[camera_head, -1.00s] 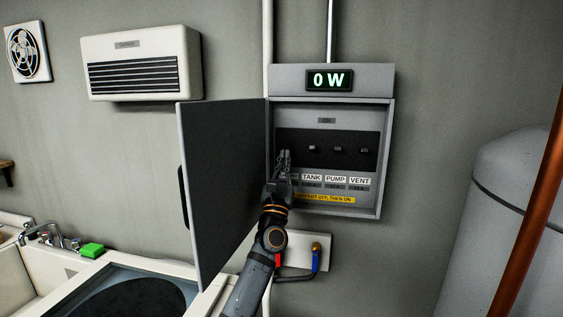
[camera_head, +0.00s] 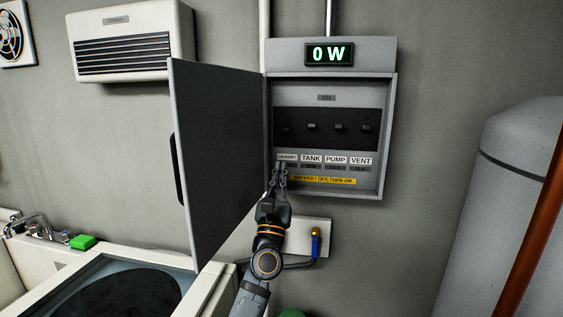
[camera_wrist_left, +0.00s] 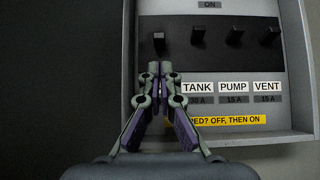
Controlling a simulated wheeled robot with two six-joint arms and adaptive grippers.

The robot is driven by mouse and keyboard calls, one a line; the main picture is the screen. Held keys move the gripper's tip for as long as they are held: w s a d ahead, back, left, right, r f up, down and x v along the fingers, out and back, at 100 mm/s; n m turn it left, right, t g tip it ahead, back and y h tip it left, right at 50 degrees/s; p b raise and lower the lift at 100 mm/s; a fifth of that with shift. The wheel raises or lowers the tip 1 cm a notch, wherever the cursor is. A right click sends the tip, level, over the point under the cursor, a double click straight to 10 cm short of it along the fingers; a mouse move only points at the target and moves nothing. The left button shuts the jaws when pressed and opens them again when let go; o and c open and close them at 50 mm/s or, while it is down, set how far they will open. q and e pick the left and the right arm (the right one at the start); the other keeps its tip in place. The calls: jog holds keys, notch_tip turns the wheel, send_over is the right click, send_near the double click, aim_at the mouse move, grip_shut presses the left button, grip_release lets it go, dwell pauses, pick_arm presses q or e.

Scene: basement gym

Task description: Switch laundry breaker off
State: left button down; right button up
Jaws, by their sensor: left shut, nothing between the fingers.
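The grey breaker panel (camera_head: 380,150) is open on the wall. Its leftmost switch, the laundry breaker (camera_head: 286,128), sits above a LAUNDRY label (camera_head: 287,157). This switch looks darker and sits slightly lower than the other switches. It also shows in the left wrist view (camera_wrist_left: 159,42), just above my fingertips with a small gap. My left gripper (camera_head: 279,168) is shut and empty at the laundry label, below the switch. In the wrist view its tips (camera_wrist_left: 159,70) meet and hide that label. My right gripper is out of view.
TANK, PUMP and VENT switches (camera_head: 338,127) stand in a row to the right. The display (camera_head: 329,54) reads 0 W. The open panel door (camera_head: 215,150) stands left of my arm. A blue-handled valve (camera_head: 315,243) is below the panel.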

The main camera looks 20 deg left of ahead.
pick_arm(q)
jog(key=v, duration=0.3)
jog(key=shift+s+d+r, duration=0.1)
jog(key=shift+s+r, duration=0.05)
jog(key=shift+s, duration=0.1)
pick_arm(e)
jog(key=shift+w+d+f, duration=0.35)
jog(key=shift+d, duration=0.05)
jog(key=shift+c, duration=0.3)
